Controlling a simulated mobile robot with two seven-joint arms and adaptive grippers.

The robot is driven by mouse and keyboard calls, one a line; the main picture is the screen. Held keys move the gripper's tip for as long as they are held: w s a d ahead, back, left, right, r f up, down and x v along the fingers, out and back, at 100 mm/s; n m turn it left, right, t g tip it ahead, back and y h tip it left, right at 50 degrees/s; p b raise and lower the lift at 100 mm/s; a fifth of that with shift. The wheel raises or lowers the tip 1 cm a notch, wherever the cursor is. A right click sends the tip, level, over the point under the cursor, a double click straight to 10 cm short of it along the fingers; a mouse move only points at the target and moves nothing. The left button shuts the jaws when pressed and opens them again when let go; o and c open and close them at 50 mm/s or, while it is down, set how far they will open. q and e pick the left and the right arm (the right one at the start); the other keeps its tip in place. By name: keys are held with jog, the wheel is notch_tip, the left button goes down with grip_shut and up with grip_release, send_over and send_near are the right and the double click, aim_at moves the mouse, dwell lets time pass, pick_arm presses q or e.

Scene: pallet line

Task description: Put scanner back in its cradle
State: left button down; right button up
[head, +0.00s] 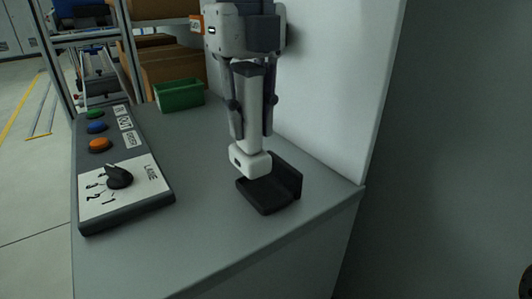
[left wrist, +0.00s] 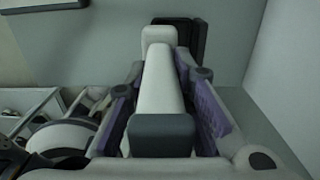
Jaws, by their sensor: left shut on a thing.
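The white scanner (head: 248,118) is upright with its wider head at the bottom. My left gripper (head: 252,105) is shut on its handle, one finger on each side. The black cradle (head: 284,188) sits on the grey bench near its right front edge. The scanner's head is over the cradle's left rear part; I cannot tell whether they touch. In the left wrist view the scanner (left wrist: 160,85) lies between the purple finger pads, and the dark cradle (left wrist: 199,40) shows beyond its head. My right gripper is out of view.
A control panel (head: 124,180) with coloured buttons and a black knob lies on the bench's left side. A green bin (head: 179,95) stands behind. A white wall panel (head: 335,80) rises close on the right. The grey bench top (head: 195,215) is clear between panel and cradle.

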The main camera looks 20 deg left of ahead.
aim_at(264, 149)
pick_arm(q)
jog(key=shift+w+d+f, duration=0.1)
jog(key=shift+d+f, duration=0.1)
jog(key=shift+f, duration=0.1)
jog(key=f, duration=0.1)
jog(key=d+f, duration=0.1)
jog(key=f, duration=0.1)
jog(key=f+b, duration=0.1)
jog(key=shift+w+d+f, duration=0.25)
jog(key=shift+d, duration=0.05)
jog(key=shift+f, duration=0.2)
jog(key=shift+a+r, duration=0.1)
jog(key=c, duration=1.4)
grip_release()
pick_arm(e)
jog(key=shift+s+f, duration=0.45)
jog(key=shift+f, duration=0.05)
pick_arm(q)
notch_tip(264, 149, up, 12)
jog(key=shift+r+p, duration=0.1)
jog(key=shift+p, duration=1)
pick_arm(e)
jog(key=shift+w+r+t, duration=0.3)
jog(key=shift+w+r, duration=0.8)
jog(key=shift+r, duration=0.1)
